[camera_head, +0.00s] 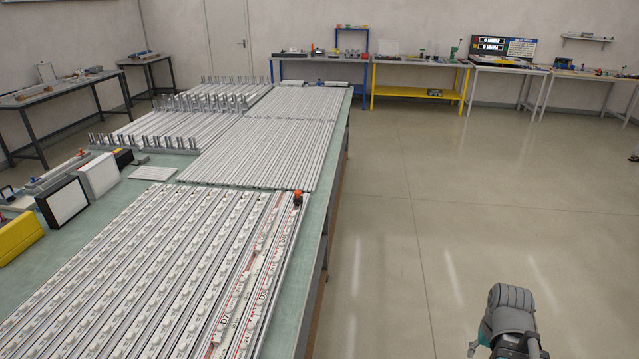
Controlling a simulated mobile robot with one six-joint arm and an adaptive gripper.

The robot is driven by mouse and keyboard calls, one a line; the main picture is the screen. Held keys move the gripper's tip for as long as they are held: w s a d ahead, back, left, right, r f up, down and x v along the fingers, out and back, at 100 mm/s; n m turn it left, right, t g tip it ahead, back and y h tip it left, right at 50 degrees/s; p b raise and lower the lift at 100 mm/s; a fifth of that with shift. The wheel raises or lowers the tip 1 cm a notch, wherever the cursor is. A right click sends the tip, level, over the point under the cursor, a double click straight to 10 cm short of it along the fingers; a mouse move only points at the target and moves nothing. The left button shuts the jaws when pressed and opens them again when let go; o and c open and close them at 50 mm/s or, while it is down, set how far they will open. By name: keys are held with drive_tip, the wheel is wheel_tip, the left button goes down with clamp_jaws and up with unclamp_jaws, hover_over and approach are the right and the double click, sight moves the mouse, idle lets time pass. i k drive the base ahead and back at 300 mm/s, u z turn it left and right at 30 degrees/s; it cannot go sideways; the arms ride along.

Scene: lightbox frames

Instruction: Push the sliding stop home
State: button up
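A small orange-red and black block (297,198), which looks like the sliding stop, stands near the far right corner of the near group of rails. It sits at the far end of the rightmost rail, close to the table's right edge. It is too small to tell whether it is fully seated. Part of my arm (509,315) shows at the bottom right, over the floor and well apart from the table. My gripper is not in view.
The long green-topped table (335,150) carries several rows of pale rails (262,150). White boxes and a yellow case (20,236) lie at its left. Other benches (420,62) line the back wall. The floor (440,190) right of the table is clear.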

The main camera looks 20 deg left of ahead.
sight(298, 200)
drive_tip(key=z, duration=0.05)
drive_tip(key=i, duration=0.75)
drive_tip(key=u, duration=0.55)
drive_tip(key=i, duration=1.15)
drive_tip(key=u, duration=0.65)
